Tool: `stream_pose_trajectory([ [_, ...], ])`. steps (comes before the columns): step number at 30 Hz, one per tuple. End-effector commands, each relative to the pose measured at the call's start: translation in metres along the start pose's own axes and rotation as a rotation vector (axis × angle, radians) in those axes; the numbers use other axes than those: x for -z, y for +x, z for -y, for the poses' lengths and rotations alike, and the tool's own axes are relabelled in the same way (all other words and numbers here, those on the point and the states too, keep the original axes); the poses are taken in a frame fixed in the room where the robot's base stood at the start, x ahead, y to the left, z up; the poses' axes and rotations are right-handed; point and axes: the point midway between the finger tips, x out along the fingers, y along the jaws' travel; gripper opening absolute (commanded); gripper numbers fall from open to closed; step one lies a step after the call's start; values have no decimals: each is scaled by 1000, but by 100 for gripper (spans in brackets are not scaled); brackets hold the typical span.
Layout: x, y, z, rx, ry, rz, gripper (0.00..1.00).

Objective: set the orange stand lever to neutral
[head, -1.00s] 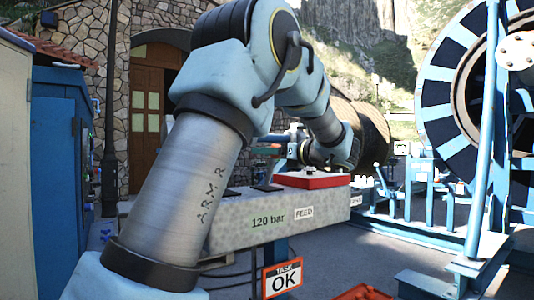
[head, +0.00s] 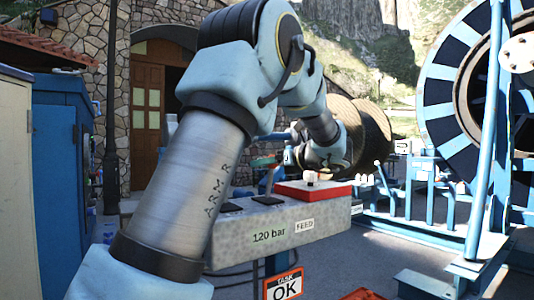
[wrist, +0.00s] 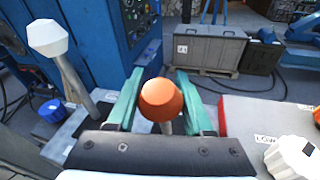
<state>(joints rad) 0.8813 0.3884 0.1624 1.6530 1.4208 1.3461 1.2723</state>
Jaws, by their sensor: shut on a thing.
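The orange lever knob (wrist: 161,100) is in the middle of the wrist view, on a pale shaft that shows just below it. My gripper (wrist: 160,98) has its two green fingers on either side of the knob and is shut on the lever. The lever's lower end and slot are hidden behind the gripper's dark body. The grey control stand (head: 290,230) carries the labels "120 bar" and "FEED".
A second lever with a white faceted knob (wrist: 48,38) stands left of my gripper. A red-edged box (head: 313,190) with a white knob (head: 311,178) is close on the right. A blue cabinet (head: 62,160) stands at left, and large cable reels are behind.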

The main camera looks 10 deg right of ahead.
Motion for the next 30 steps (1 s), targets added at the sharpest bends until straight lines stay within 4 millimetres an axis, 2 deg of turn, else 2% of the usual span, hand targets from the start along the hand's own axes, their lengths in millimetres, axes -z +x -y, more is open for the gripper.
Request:
stream_pose_trajectory([
  [1, -7, 2, 0, 1, 6, -19, 0],
  [8, -3, 22, 6, 3, 10, -33, 0],
  [17, 2, 24, 6, 3, 12, -35, 0],
  [18, 2, 24, 6, 3, 12, -36, 54],
  [25, 1, 23, 6, 3, 10, -34, 80],
  [30, 0, 23, 6, 3, 9, -33, 80],
])
